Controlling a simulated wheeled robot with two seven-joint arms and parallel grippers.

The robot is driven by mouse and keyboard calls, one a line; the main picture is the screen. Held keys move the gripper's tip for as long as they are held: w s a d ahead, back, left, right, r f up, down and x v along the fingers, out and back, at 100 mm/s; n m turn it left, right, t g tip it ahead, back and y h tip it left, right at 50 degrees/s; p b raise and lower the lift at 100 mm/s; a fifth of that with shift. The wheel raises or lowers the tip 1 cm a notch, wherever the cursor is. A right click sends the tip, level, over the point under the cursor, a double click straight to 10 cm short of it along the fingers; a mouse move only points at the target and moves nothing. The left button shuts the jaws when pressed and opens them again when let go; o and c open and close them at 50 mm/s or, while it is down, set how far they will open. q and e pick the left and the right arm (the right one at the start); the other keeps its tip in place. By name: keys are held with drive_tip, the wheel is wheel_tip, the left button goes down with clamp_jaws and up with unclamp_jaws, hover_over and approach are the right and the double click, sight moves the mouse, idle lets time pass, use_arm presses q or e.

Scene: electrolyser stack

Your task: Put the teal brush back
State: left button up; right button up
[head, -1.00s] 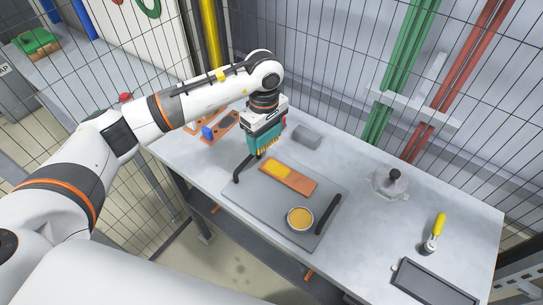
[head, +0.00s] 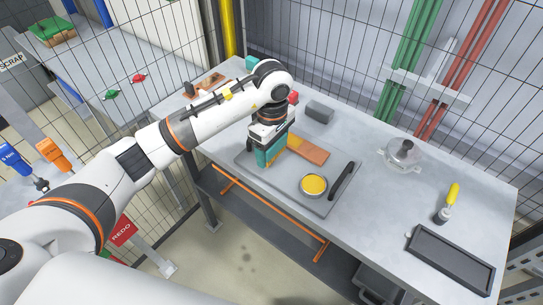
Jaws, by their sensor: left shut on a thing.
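My left gripper (head: 268,140) is shut on the teal brush (head: 269,154). It holds the brush over the left part of a grey tray (head: 290,190). The brush's lower end is just left of an orange-brown plate (head: 314,153) on the tray, which has yellow on its left part. I cannot tell whether the brush touches anything, and its bristles are hard to make out. A round dish of yellow paste (head: 314,184) sits on the tray near its front. An orange-brown rack (head: 207,82) stands at the table's back left, partly hidden by my left arm. My right gripper is not in view.
The tray has a black handle (head: 342,181) at its right. A grey block (head: 320,111) stands behind it. A metal fixture with a knob (head: 404,152), a yellow-handled tool (head: 449,202) and a black-rimmed tray (head: 451,258) are further right. Wire fencing (head: 350,60) stands behind the table.

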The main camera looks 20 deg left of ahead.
sight(272, 159)
use_arm(q)
drive_tip(key=shift+s+f, duration=0.1)
drive_tip(key=shift+f, duration=0.2)
wheel_tip(272, 159, down, 3)
drive_tip(key=shift+f+p, duration=0.1)
drive_tip(key=shift+p, duration=0.45)
drive_tip(key=shift+f+b, duration=0.2)
drive_tip(key=shift+b, duration=0.1)
drive_tip(key=o, duration=1.3)
drive_tip(key=shift+c, duration=0.2)
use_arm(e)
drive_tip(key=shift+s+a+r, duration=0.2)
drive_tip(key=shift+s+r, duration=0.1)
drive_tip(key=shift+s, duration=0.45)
use_arm(q)
drive_tip(key=shift+r, duration=0.15)
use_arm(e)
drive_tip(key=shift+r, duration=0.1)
